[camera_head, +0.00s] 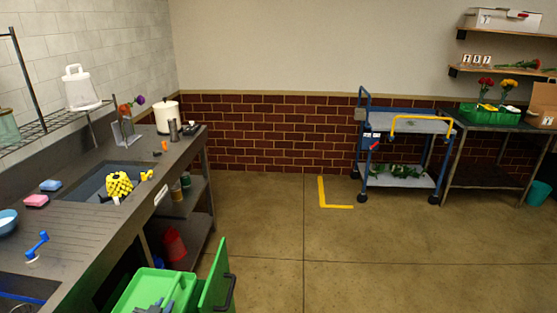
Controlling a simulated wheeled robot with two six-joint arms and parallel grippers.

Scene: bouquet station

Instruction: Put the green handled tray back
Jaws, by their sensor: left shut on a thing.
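A green handled tray (130,294) is at the bottom of the view, beside the counter's front edge. A raised green bar runs across its top. Grey-blue shapes of my left gripper (153,306) are at the bottom edge, over the tray. It is shut on the tray, though the exact contact is cut off by the frame. An upright green panel (215,283) with a black handle stands just right of the tray. I cannot tell whether it is joined to the tray. My right gripper is not in view.
The counter (95,243) with a sink runs along the left; a red bucket (174,245) sits beneath. A blue cart (407,127) and a dark table (483,125) with a green flower tray (480,117) stand at the back right. The middle floor is clear.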

